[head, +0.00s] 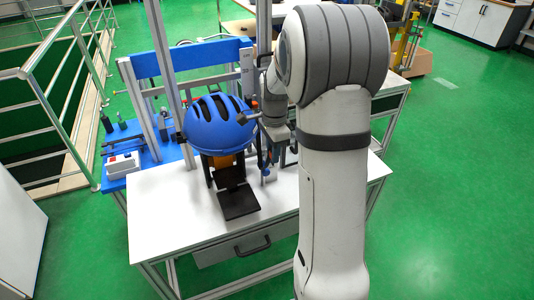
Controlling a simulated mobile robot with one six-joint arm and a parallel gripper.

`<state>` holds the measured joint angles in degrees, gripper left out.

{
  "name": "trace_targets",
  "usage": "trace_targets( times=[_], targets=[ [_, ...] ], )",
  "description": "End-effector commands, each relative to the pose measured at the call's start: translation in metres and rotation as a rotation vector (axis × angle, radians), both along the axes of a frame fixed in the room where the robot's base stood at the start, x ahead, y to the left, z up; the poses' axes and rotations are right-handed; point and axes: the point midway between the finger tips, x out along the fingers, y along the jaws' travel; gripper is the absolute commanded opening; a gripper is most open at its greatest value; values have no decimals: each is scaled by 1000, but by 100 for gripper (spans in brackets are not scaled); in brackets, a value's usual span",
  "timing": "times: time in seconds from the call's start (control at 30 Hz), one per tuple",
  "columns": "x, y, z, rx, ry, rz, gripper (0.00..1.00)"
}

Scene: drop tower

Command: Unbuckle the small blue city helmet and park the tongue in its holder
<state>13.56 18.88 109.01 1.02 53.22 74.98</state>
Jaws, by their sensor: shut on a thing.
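The blue city helmet (217,123), with dark vents, sits upright on a stand on the white table. An orange-brown form (222,160) shows under its rim, with a black stepped support (236,193) in front. My gripper (266,158) points down close beside the helmet's right side, above the tabletop. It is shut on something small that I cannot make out. A small blue part (267,172) shows just below the gripper. The buckle, the tongue and the tongue's holder are too small or hidden behind my arm to tell apart.
The white table (165,208) has clear room at its front left. Upright metal posts (162,60) of the tower stand behind the helmet. A metal railing (52,115) runs further left.

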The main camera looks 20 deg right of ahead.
Motion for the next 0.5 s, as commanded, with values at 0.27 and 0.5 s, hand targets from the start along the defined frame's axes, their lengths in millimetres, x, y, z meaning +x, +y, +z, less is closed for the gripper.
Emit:
trace_targets(
  times=[0.27,0.5],
  targets=[
    [8,-21,5,0,0,-1,12],
    [15,-39,8,0,0,-1,12]
  ],
)
